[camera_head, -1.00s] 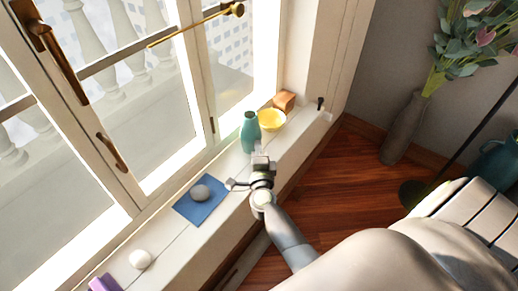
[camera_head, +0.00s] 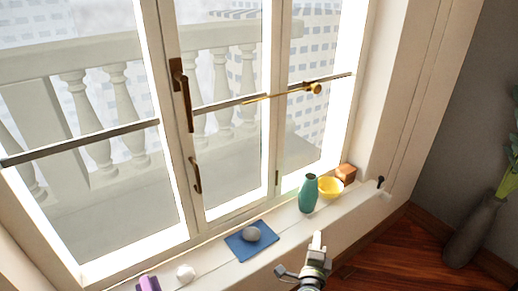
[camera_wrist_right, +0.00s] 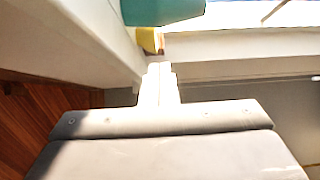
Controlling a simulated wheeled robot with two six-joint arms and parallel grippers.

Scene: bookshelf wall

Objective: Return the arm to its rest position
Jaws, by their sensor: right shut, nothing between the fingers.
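My right gripper (camera_head: 317,243) is in the lower middle of the head view, in front of the window sill (camera_head: 213,269). It is shut and empty. In the right wrist view its closed fingers (camera_wrist_right: 158,84) point toward the sill side, with a teal vase (camera_wrist_right: 165,10) beyond them at the top. In the head view the teal vase (camera_head: 308,194) stands upright on the sill, apart from the gripper. My left gripper is not in view.
On the sill are a grey stone (camera_head: 252,234) on a blue mat (camera_head: 238,249), a white ball (camera_head: 185,273), a purple object (camera_head: 149,284), a yellow bowl (camera_head: 331,188) and a wooden block (camera_head: 346,172). A tall vase (camera_head: 470,234) stands on the floor at right.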

